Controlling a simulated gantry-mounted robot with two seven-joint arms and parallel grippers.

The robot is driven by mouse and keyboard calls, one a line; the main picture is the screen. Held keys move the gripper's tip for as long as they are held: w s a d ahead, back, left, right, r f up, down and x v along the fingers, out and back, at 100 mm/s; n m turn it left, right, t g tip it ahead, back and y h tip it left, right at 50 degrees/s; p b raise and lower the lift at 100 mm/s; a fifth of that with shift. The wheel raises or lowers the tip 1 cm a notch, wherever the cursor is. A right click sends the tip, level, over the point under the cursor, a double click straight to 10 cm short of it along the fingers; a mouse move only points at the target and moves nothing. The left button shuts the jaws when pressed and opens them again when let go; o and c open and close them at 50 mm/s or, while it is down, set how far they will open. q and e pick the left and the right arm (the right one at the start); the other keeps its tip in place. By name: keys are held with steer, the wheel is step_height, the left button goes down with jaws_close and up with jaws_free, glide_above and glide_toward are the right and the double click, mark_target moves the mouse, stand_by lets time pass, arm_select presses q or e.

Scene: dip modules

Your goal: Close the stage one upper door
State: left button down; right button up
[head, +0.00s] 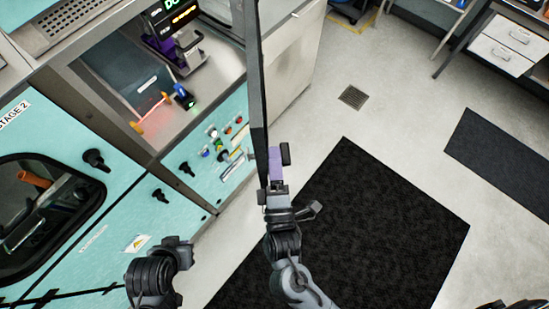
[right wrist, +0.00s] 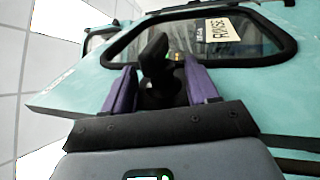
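The stage one upper door (head: 257,85) is swung wide open, and I see it nearly edge-on in the head view. In the right wrist view it is a teal panel (right wrist: 70,88) with a dark-framed window. A black handle (right wrist: 156,65) stands out from it. My right gripper (head: 277,160) is at the door's near end. Its purple fingers (right wrist: 160,85) flank the handle, one on each side; whether they press on it is unclear. My left gripper (head: 182,250) is low in the head view, away from the door, its fingers not clearly visible.
The open bay (head: 170,85) behind the door holds a lit display and orange and blue parts. Below it, a teal panel (head: 205,165) carries knobs and buttons. The Stage 2 door (head: 100,205) is at left. A black mat (head: 350,225) lies on clear floor at right.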

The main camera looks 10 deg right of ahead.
steer(key=shift+f, duration=0.1)
steer(key=b+v, duration=0.2)
steer(key=v, duration=0.8)
steer(key=shift+s+b, duration=0.35)
steer(key=shift+s, duration=0.05)
